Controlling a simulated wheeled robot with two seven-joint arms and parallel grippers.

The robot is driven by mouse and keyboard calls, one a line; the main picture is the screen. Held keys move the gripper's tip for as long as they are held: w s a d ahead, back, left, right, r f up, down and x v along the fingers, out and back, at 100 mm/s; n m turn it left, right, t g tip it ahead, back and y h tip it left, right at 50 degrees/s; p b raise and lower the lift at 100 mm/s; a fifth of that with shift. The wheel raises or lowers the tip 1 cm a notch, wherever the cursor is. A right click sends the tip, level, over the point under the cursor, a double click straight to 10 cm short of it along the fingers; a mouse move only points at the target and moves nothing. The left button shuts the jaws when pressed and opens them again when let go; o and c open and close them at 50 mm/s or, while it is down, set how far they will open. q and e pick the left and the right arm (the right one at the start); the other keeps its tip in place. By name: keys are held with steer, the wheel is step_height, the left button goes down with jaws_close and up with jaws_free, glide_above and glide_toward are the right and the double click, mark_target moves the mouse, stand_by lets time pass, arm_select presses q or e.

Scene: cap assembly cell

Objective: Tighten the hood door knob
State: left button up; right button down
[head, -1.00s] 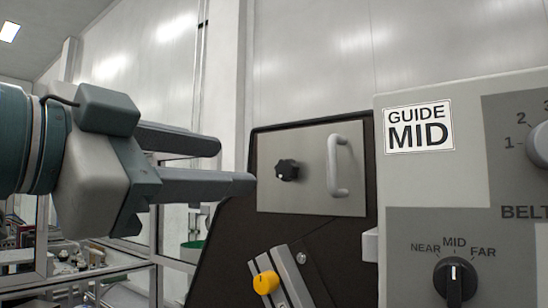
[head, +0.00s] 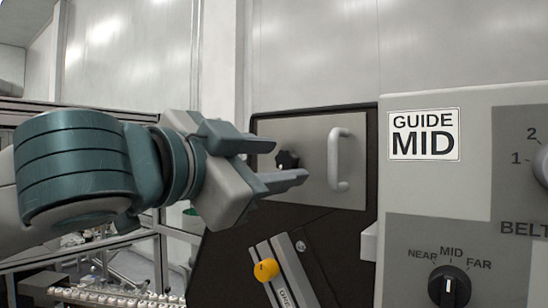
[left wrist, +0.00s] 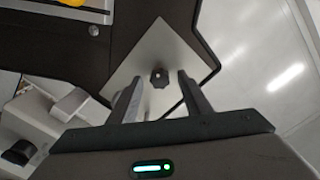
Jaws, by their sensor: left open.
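The hood door (head: 312,180) is a grey metal plate with a light vertical handle (head: 334,160). Its black lobed knob (head: 287,160) sits left of the handle, partly behind my left gripper. My left gripper (head: 290,162) is open and points right toward the knob in the head view. In the left wrist view the knob (left wrist: 159,78) lies ahead of and between the two open fingers (left wrist: 160,88), on the plate (left wrist: 152,48). The fingers look short of it; I cannot tell whether either touches it. My right gripper does not show.
A control panel (head: 415,190) with a "GUIDE MID" label and a NEAR/MID/FAR dial (head: 449,286) stands at the right. A yellow knob (head: 266,269) sits on a slanted bracket below the door. A row of small items (head: 110,297) runs along the lower left.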

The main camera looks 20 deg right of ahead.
arm_select(q)
steer(key=c, duration=1)
steer(key=shift+c, duration=0.2)
